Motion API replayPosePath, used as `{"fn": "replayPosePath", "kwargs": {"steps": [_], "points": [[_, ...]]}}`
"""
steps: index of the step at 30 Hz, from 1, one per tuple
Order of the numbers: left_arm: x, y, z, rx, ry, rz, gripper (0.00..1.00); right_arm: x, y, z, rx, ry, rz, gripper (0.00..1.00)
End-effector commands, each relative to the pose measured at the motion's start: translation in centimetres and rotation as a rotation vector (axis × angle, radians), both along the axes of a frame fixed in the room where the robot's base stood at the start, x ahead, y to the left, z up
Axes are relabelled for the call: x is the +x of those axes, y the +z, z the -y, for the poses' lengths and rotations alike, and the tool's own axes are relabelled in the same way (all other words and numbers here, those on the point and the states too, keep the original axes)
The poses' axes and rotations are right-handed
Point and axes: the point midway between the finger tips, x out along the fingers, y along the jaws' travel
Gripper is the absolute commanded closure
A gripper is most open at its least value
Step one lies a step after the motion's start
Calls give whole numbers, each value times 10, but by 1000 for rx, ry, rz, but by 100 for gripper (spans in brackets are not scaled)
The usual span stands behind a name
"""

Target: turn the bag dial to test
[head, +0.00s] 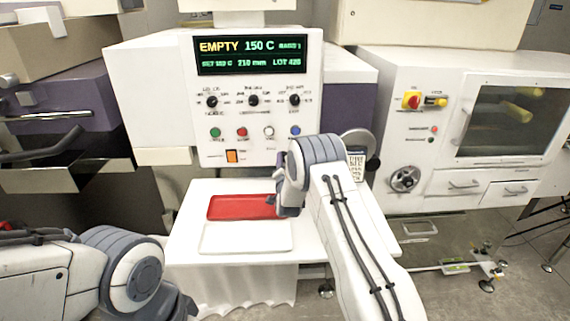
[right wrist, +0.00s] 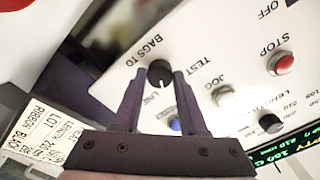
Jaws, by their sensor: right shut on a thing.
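The bag dial (right wrist: 160,74) is a round black knob on the white panel, labelled BAGS TO, with LINE and TEST beside it. A small pale mark shows near its lower edge, on the LINE side in the right wrist view. My right gripper (right wrist: 158,88) is shut on the dial, one dark finger on each side. In the head view my right gripper (head: 281,168) is at the lower right of the panel, and my wrist hides the dial. My left arm is at the lower left; its gripper is out of view.
A red STOP button (right wrist: 281,63), a white JOG button (right wrist: 222,96) and a blue button (right wrist: 174,124) are close to the dial. A display (head: 250,54) reads EMPTY. Below are a red tray (head: 240,207) and a white tray (head: 245,238). A label card (right wrist: 45,135) is beside the gripper.

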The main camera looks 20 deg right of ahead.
Motion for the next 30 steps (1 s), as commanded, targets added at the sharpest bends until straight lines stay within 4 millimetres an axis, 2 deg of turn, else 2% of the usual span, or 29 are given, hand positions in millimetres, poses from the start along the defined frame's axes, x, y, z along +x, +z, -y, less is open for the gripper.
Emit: {"fn": "replayPosePath", "kwargs": {"steps": [1, 18, 30], "points": [[0, -8, 0, 0, 0, 0, 50, 0, -4, 1, -24, -2, -6, 100], [0, -69, 0, 0, 0, 0, 50, 0, -5, 0, -502, -1, -145, 100], [0, -95, 0, 0, 0, 0, 50, 0, -4, 0, -806, -1, -235, 100]]}}
